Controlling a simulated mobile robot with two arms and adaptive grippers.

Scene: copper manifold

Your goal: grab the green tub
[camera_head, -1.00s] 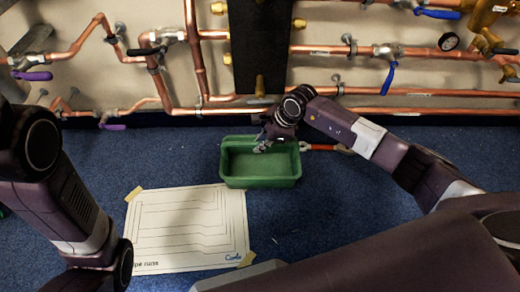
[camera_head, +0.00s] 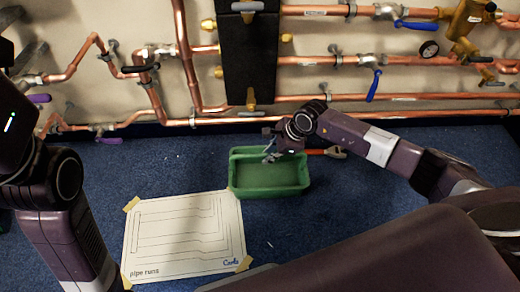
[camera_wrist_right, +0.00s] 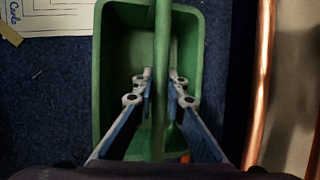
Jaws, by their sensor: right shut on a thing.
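The green tub (camera_head: 270,191) is an open rectangular bin, upright near the pipe wall in the head view. In the right wrist view the tub (camera_wrist_right: 103,90) lies under the gripper, with a green bar, seemingly its handle (camera_wrist_right: 162,50), running across its middle. My right gripper (camera_wrist_right: 160,82) is shut on this bar, one finger on each side. In the head view the right gripper (camera_head: 272,150) is over the tub's back part. I cannot tell whether the tub touches the floor. My left arm shows at the left of the head view; its gripper is out of view.
Copper pipes (camera_head: 345,97) with valves run along the wall behind the tub. A tool with a red handle (camera_head: 318,152) lies right of the tub. A taped paper drawing (camera_head: 185,238) lies on the blue carpet to the left.

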